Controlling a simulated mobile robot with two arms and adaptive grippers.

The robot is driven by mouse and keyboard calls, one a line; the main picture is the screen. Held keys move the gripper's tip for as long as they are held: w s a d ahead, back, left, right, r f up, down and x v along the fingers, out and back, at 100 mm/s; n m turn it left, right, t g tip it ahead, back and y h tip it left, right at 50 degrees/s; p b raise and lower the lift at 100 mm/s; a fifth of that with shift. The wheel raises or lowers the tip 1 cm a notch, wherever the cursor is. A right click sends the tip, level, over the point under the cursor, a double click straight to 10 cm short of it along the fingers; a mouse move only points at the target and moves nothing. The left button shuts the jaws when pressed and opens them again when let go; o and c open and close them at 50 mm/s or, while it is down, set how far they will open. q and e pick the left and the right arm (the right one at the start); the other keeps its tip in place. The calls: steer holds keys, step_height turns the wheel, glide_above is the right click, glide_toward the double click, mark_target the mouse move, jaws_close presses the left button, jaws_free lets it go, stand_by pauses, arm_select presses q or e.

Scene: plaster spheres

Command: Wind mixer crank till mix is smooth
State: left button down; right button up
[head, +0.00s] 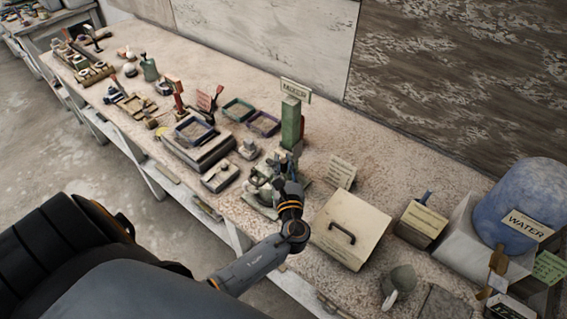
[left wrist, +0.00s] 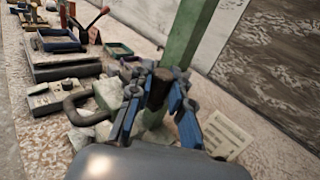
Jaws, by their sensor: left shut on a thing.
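The mixer (head: 290,124) is a green upright post with a sign reading MIXER (head: 295,90) on top, standing on the bench. The post also shows in the left wrist view (left wrist: 190,38). My left gripper (head: 287,163) is at the foot of the post. In the left wrist view its blue-grey fingers (left wrist: 158,108) are shut around a dark brown upright crank handle (left wrist: 160,85). Grey-green mixer parts (head: 262,190) show beside the gripper. The gripper and arm hide much of the mixer's lower part, and the mix cannot be made out. My right gripper is out of view.
A cream box with a dark handle (head: 349,226) stands close right of my left arm. A blue WATER barrel (head: 520,205) is at far right. Trays (head: 238,109) and tools crowd the bench leftward. The wall lies behind.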

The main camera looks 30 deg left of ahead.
arm_select(q)
steer(key=shift+w+n+g+y, duration=0.1)
steer(key=shift+n+g+y, duration=0.2)
steer(key=shift+w+y+b, duration=0.1)
steer(key=shift+y+b, duration=0.2)
steer(key=shift+b, duration=0.1)
steer(key=shift+w+f+n+g+y+b, duration=0.1)
steer(key=shift+w+n+g+y+b, duration=0.1)
steer(key=shift+n+g+y+b, duration=0.3)
steer(key=shift+w+f+n+g+y+b, duration=0.1)
steer(key=shift+w+n+g+y+b, duration=0.15)
steer(key=shift+n+g, duration=0.3)
steer(key=w+n+g+y+b, duration=0.1)
steer(key=n+g+b, duration=0.1)
steer(key=g+b, duration=0.2)
steer(key=w+a+n+g+y+b, duration=0.1)
steer(key=n+g+b, duration=0.2)
steer(key=g+b, duration=0.1)
steer(key=w+a+n+g+y+b, duration=0.1)
steer(key=n+g+b, duration=0.2)
steer(key=g+b, duration=0.1)
steer(key=shift+w+n+g+y, duration=0.25)
steer(key=shift+g+y, duration=0.1)
steer(key=shift+g, duration=0.1)
steer(key=shift+w+a+r+n+g+b, duration=0.15)
steer(key=shift+n+g+b, duration=0.15)
steer(key=shift+g+b, duration=0.2)
steer(key=shift+s+a+r+n+g+b, duration=0.1)
steer(key=shift+n+g+b, duration=0.25)
steer(key=shift+g, duration=0.15)
